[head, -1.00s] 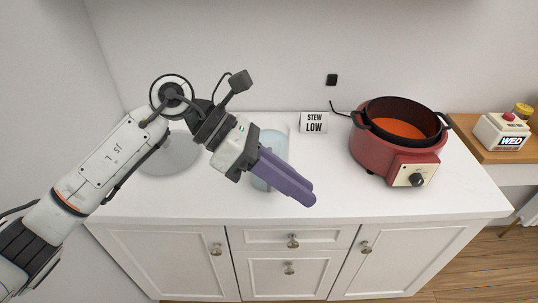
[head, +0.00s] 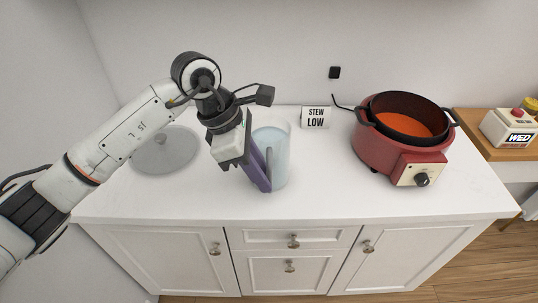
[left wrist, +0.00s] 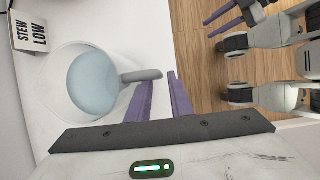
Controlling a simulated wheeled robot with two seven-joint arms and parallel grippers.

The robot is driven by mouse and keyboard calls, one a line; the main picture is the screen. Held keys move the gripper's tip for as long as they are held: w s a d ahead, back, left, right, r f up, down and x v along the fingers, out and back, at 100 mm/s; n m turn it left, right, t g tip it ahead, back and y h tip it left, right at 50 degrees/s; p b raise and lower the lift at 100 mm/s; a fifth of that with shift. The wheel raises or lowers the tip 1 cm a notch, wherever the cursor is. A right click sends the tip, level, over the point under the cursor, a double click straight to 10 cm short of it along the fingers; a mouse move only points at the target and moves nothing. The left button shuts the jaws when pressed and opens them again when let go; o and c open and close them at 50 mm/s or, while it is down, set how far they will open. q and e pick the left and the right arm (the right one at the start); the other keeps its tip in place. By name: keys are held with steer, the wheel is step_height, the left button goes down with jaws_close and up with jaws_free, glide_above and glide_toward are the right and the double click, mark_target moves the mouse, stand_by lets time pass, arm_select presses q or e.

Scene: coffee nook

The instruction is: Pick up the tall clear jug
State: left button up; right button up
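The tall clear jug (head: 279,150) stands upright on the white counter with pale blue liquid inside. Its grey handle (head: 269,163) faces the front, beside my left gripper (head: 261,188). That gripper points down, and its purple fingers partly cover the jug's left side. The left wrist view looks down into the jug (left wrist: 92,85); its handle (left wrist: 143,75) reaches toward the tips of the left gripper (left wrist: 158,78). Those fingers are apart, with a gap between them. I cannot tell whether they touch the handle. My right gripper (left wrist: 224,20) shows small there, its fingers apart, over the floor.
A red cooker (head: 385,155) with a dark pot of orange stew stands to the right. A "STEW LOW" sign (head: 315,117) stands behind the jug. A round glass lid (head: 165,152) lies at left. The counter between jug and cooker is clear.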

arm_select(q)
steer(key=shift+x, duration=1.2)
jaws_close()
stand_by(0.4)
steer(key=shift+w+d+r, duration=0.1)
steer(key=shift+w+r, duration=0.05)
steer(key=shift+r, duration=0.1)
